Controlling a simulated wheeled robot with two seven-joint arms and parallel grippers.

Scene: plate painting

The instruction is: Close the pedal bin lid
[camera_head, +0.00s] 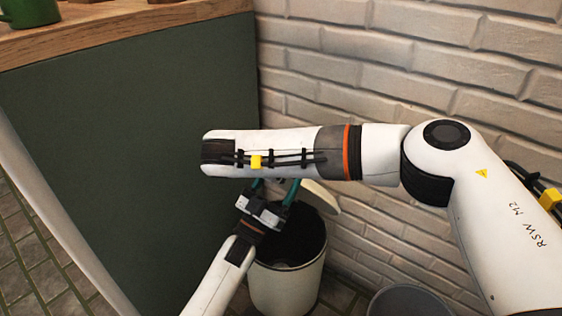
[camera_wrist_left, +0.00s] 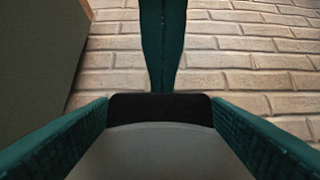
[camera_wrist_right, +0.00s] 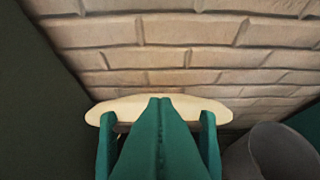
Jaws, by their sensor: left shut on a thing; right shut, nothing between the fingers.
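The pedal bin (camera_head: 285,288) stands on the floor by the brick wall, its top open and dark inside. Its cream lid (camera_head: 321,197) is raised at the back and partly hidden by my right arm; it also shows in the right wrist view (camera_wrist_right: 133,106). My left gripper (camera_head: 274,187) reaches up in front of the lid, its teal fingers wide apart on something I cannot identify. A grey, black-edged surface shows between them in the left wrist view (camera_wrist_left: 160,148). My right gripper (camera_wrist_right: 160,100) is shut and empty, its tips in front of the lid, between the left fingers.
A dark green cabinet side (camera_head: 130,140) with a wooden top (camera_head: 120,30) is close on the left. The brick wall (camera_head: 400,70) is behind. A grey round container (camera_head: 415,301) stands right of the bin, also in the right wrist view (camera_wrist_right: 275,150).

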